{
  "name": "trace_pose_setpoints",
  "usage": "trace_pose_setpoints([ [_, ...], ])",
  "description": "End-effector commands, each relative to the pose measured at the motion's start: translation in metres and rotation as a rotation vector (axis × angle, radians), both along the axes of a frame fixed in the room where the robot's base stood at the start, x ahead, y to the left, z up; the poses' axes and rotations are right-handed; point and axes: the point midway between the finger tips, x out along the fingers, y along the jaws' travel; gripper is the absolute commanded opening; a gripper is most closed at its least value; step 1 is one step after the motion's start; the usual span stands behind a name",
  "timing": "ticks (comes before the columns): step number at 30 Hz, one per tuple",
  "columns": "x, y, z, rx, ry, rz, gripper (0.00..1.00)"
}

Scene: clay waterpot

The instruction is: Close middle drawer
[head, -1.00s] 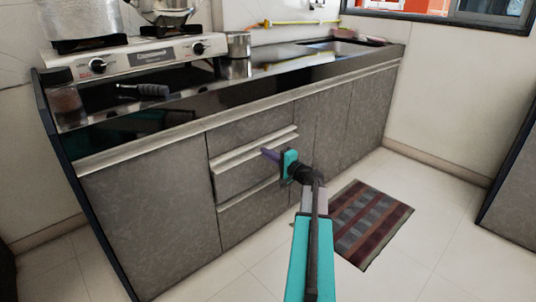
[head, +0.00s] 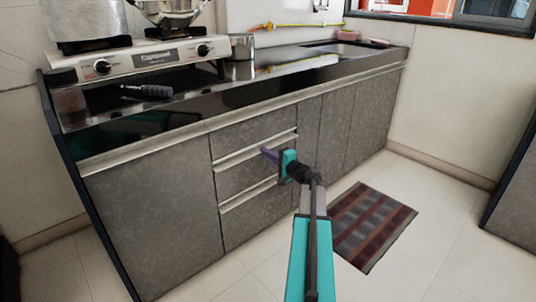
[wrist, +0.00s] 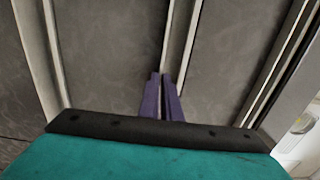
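The middle drawer (head: 236,180) is a grey panel with a pale metal strip handle along its top edge, in the left part of the counter front in the head view. It looks flush or nearly flush with the fronts around it; a small gap cannot be ruled out. My gripper (head: 266,153) is in front of this drawer, its purple fingers pointing at the front near the handle strip. In the wrist view the fingers (wrist: 161,78) are together and empty, close to the drawer front beside a pale strip. Whether the tips touch is unclear.
The top drawer (head: 250,136) and bottom drawer (head: 246,214) look shut. Cabinet doors (head: 150,215) flank the drawers. A stove (head: 150,58) with pots stands on the black counter. A striped mat (head: 372,225) lies on the floor at right; the tiled floor around it is clear.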

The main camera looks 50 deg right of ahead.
Motion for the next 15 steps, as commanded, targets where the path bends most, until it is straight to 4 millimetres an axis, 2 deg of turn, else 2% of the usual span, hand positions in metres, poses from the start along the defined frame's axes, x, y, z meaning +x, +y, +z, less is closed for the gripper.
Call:
trace_pose_setpoints([
  [1, 0.0044, -0.0002, 0.0016, 0.000, -0.002, 0.000, 0.00],
  [5, 0.0046, 0.0001, 0.0015, 0.000, -0.002, 0.000, 0.23],
  [15, 0.0044, 0.0011, -0.0024, -0.002, 0.004, 0.002, 0.23],
])
